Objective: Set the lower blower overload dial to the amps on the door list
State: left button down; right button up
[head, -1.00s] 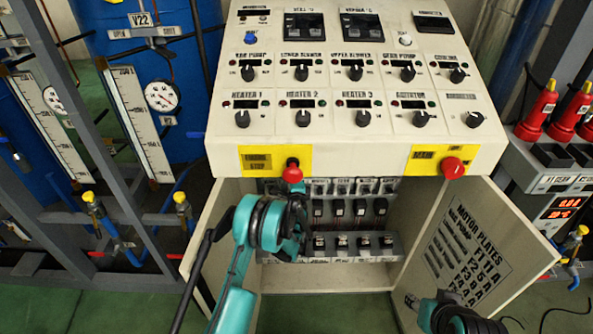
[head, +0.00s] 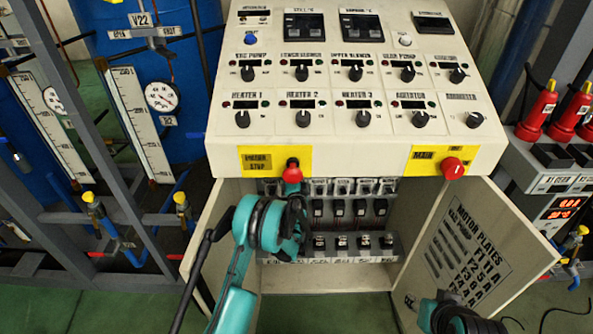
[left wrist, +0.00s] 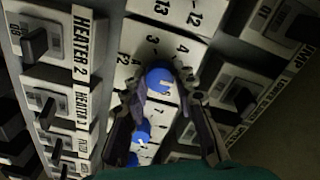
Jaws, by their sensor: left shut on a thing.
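In the left wrist view a blue overload dial (left wrist: 158,81) with a white mark sits on a pale plate with numbers around it, 3 and 4 among them. My left gripper (left wrist: 160,88) has its fingers on both sides of this dial, shut on it. In the head view my left gripper (head: 290,228) reaches into the open cabinet and hides part of the lower rows. The door list, headed MOTOR PLATES (head: 466,248), is on the open right door; its amps are too small to read surely. My right gripper (head: 412,301) is low at the right, its fingers unclear.
More blue dials (left wrist: 141,130) sit close by in the same column. Black-switched modules, one labelled HEATER 2 (left wrist: 85,47), flank them. The console's red emergency stop (head: 292,171) is just above my left gripper.

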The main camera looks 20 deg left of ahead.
dwell(0.4)
pick_arm(q)
jog(key=c, duration=1.2)
grip_release()
jog(key=shift+s, duration=0.1)
jog(key=v, duration=0.7)
jog(key=shift+s, duration=0.2)
jog(key=shift+d, duration=0.1)
